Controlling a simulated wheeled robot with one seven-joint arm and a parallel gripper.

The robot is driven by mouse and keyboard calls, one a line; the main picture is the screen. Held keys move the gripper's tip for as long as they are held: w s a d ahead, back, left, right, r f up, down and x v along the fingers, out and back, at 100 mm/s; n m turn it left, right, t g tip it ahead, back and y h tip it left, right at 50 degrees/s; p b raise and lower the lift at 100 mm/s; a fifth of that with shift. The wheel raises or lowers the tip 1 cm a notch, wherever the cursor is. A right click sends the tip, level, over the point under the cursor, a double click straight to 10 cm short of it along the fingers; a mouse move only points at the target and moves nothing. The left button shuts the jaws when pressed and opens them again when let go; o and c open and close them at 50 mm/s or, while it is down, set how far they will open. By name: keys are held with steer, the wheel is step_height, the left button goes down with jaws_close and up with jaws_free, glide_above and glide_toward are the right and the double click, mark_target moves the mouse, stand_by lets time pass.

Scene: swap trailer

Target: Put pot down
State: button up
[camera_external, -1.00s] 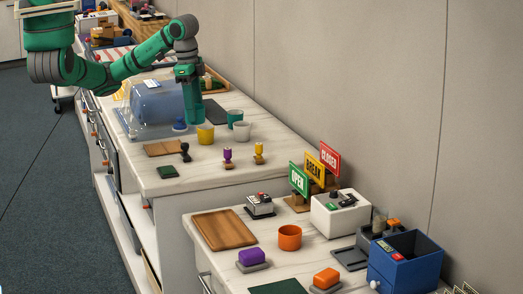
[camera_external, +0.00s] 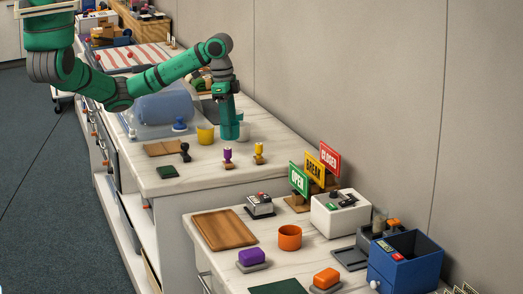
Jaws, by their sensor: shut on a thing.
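My gripper (camera_external: 228,112) points straight down over the far counter, between a yellow pot (camera_external: 205,134) and a white pot (camera_external: 244,131). It is shut on a teal pot (camera_external: 230,132), which shows at its lower end and is hard to tell apart from the green gripper. The yellow pot stands upright to the left. The white pot stands just right of the gripper and is partly hidden by it. I cannot tell whether the teal pot's bottom touches the counter (camera_external: 215,172).
Purple (camera_external: 227,155) and yellow (camera_external: 259,151) stamps stand in front of the pots. A wooden board (camera_external: 163,148) is near the counter's left edge.

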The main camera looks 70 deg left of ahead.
mark_target(235, 139)
steer(key=shift+w+a+f, duration=0.1)
steer(key=shift+w+f, duration=0.6)
steer(key=shift+f, duration=0.15)
steer(key=shift+w+f, duration=0.15)
steer(key=shift+f, duration=0.75)
steer(key=shift+w+f, duration=0.1)
steer(key=shift+f, duration=0.8)
steer(key=shift+f, duration=0.1)
steer(key=o, duration=1)
steer(key=shift+o, duration=0.2)
step_height(235, 139, up, 12)
steer(key=s, duration=0.1)
steer(key=shift+a, duration=0.45)
steer(key=shift+s, duration=0.1)
